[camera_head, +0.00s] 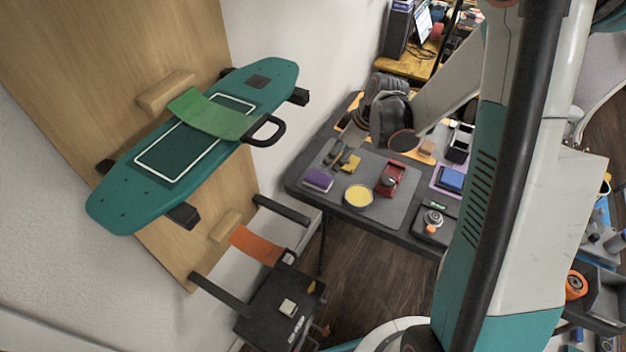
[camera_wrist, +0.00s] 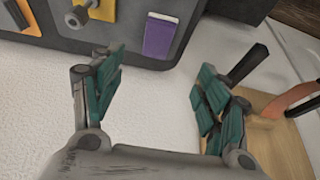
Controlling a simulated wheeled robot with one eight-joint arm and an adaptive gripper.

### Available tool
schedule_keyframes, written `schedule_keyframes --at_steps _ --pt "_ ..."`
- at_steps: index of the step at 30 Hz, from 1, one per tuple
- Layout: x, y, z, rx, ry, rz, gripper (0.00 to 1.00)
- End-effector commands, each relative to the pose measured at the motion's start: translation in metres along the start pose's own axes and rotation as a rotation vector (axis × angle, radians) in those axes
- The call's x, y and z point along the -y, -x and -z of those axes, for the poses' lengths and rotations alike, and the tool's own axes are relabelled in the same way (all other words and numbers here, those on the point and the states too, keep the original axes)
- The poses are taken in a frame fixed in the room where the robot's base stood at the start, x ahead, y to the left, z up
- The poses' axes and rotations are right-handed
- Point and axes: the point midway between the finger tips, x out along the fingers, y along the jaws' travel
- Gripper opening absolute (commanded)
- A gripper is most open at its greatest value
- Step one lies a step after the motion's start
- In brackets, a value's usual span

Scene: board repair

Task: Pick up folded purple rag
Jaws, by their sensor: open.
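The folded purple rag (camera_head: 317,180) lies flat at the left end of the grey mat on the table. It has a purple top and a pale edge. The rag also shows in the wrist view (camera_wrist: 160,37), top centre, ahead of the fingers. My gripper (camera_wrist: 160,66) is open and empty, its two teal-padded fingers spread wide, with the rag beyond them and apart from them. In the head view my wrist is above the back of the table, up and right of the rag; the fingertips are hard to make out there.
On the mat (camera_head: 397,216) are a yellow round tin (camera_head: 358,196), a red tool (camera_head: 390,178) and a yellow-and-dark tool (camera_head: 348,162) close behind the rag. A wall-mounted teal board (camera_head: 195,145) is at left.

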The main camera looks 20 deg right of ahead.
Motion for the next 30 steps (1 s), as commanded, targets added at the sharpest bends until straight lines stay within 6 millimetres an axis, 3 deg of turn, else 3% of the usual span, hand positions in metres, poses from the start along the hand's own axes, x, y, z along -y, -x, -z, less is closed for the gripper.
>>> schedule_keyframes --at_steps 12,23,30 --pt "0.000 -0.071 -0.001 0.000 0.003 0.002 0.68" --pt "-0.001 -0.094 0.000 0.000 0.002 0.001 0.68" --pt "-0.003 -0.128 0.002 0.000 0.003 0.001 0.68"
